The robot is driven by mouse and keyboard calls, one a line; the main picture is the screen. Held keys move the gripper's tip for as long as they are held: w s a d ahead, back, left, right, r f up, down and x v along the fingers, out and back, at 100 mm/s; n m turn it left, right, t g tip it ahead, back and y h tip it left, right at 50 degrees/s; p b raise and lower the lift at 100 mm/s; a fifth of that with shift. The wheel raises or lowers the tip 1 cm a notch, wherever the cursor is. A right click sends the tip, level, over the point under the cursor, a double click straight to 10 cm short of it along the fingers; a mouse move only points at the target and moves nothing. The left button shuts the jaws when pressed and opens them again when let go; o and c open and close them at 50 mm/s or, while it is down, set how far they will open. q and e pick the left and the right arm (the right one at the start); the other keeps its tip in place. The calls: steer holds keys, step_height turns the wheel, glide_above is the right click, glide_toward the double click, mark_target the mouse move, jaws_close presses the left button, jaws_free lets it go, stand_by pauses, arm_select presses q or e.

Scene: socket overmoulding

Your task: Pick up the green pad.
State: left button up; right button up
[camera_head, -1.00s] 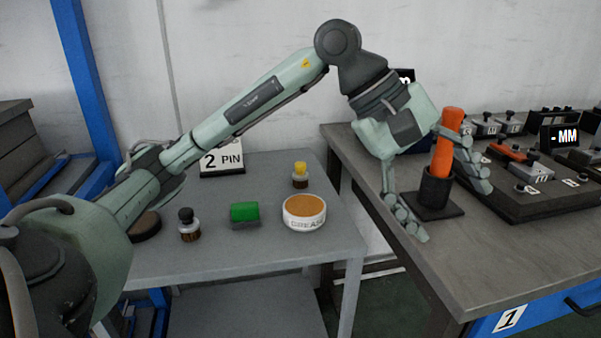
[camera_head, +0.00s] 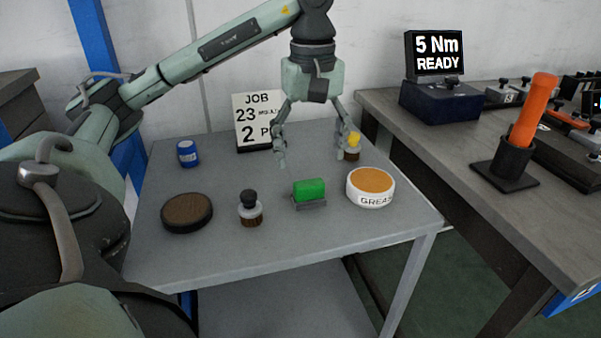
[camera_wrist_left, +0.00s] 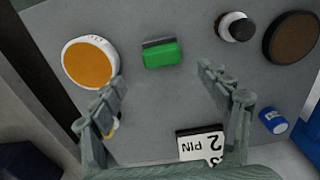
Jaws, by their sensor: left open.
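The green pad (camera_head: 309,190) lies on the small grey table (camera_head: 290,240), with a grey part along its near side. It also shows in the left wrist view (camera_wrist_left: 162,54), above the middle and beyond the fingertips. My left gripper (camera_head: 312,155) is open and empty, with its fingers pointing down above the back of the table, behind the pad. In the left wrist view the two fingers (camera_wrist_left: 161,84) are spread wide with nothing between them. My right gripper is not in view.
A grease tin (camera_head: 371,187) stands right of the pad, and a black-knobbed brush (camera_head: 250,208) left. A yellow-topped brush (camera_head: 352,147) is close by the right finger. A brown disc (camera_head: 187,212), blue can (camera_head: 188,153) and job sign (camera_head: 257,120) share the table. A workbench (camera_head: 440,140) stands right.

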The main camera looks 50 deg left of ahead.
mark_target(309, 182)
arm_select(q)
step_height(309, 182, down, 3)
steer(key=shift+f+b, duration=0.1)
steer(key=shift+b, duration=0.6)
steer(key=f, duration=0.3)
steer(key=shift+s+d+f, duration=0.1)
steer(key=shift+s+f, duration=0.15)
steer(key=shift+s, duration=0.05)
steer(key=shift+f, duration=0.45)
steer(key=c, duration=1.2)
steer(key=shift+c, duration=0.2)
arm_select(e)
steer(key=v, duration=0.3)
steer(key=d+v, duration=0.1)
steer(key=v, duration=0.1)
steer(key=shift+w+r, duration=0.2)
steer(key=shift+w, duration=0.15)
arm_select(q)
steer(key=shift+r, duration=0.15)
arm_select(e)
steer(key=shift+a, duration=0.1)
